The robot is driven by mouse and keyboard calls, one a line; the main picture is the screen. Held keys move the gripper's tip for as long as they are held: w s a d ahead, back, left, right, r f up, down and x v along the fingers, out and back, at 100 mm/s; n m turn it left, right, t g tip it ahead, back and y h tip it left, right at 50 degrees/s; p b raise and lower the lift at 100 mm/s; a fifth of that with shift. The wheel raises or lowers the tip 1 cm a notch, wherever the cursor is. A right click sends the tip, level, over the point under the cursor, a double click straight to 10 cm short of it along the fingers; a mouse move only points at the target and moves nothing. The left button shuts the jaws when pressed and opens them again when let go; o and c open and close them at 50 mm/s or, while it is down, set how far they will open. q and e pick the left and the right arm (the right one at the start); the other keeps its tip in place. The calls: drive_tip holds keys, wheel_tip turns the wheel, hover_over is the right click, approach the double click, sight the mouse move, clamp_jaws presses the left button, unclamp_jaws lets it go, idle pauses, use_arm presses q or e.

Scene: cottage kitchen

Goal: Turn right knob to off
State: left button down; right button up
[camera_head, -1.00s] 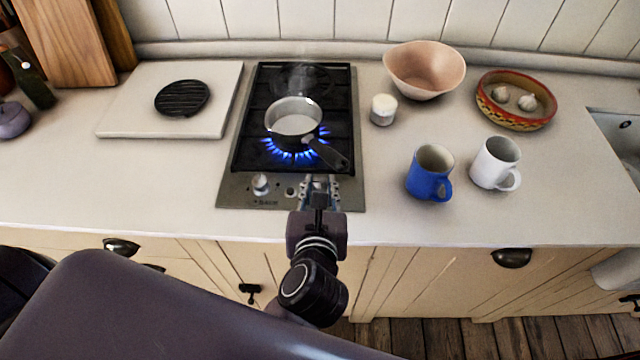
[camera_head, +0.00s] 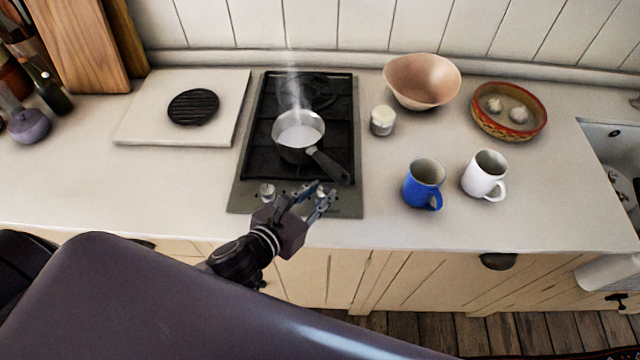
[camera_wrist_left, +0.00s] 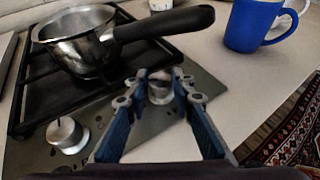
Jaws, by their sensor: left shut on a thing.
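The hob (camera_head: 248,201) has a steel front panel with a left knob (camera_head: 267,191) and a right knob (camera_wrist_left: 160,92). My left gripper (camera_head: 318,189) reaches the right knob from the front left. In the left wrist view its blue-lined fingers are closed on both sides of the right knob. The left knob also shows there (camera_wrist_left: 67,134), apart from the gripper. A steel pot (camera_head: 297,131) with a dark handle stands on the front burner, and no blue flame shows under it. Steam rises above the pot. My right gripper is not seen.
A blue mug (camera_head: 421,187) and a white mug (camera_head: 484,177) stand right of the hob. A small white jar (camera_head: 382,121) and a pink bowl (camera_head: 421,80) are behind. The pot handle points over the panel, near the gripper.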

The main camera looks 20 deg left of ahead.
use_arm(q)
drive_tip(key=m+h+p, duration=0.1)
drive_tip(key=m+g+h+p, duration=0.1)
drive_tip(key=a+m+h+p, duration=0.1)
drive_tip(key=shift+w+r+m+g+h, duration=0.25)
drive_tip(key=shift+m+g+h, duration=0.15)
drive_tip(key=shift+w+f+m+g+h+p, duration=0.1)
drive_tip(key=shift+m+g+h+p, duration=0.5)
drive_tip(key=shift+m+h, duration=0.3)
drive_tip(key=shift+m+g+h, duration=0.3)
drive_tip(key=shift+m, duration=0.1)
drive_tip(key=shift+w+a+f+m+g+h+b, duration=0.1)
drive_tip(key=shift+m+g+h+b, duration=0.05)
drive_tip(key=shift+m+g+h, duration=0.2)
drive_tip(key=shift+w+d+f+m+g+h+b, duration=0.1)
drive_tip(key=shift+m+g+h+b, duration=0.15)
drive_tip(key=shift+m+g, duration=0.2)
drive_tip(key=shift+a+f+m+g+h+b, duration=0.1)
drive_tip(key=shift+m+g+h, duration=0.2)
drive_tip(key=shift+m+g, duration=0.1)
drive_tip(key=shift+m+g+h+b, duration=0.6)
drive_tip(key=shift+m+g+b, duration=0.25)
drive_tip(key=shift+m+g, duration=0.3)
drive_tip(key=shift+r+m+g+b, duration=0.1)
drive_tip(key=shift+m+g+b, duration=0.25)
drive_tip(key=shift+g, duration=0.1)
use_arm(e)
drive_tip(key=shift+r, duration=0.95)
use_arm(q)
drive_tip(key=shift+h, duration=0.3)
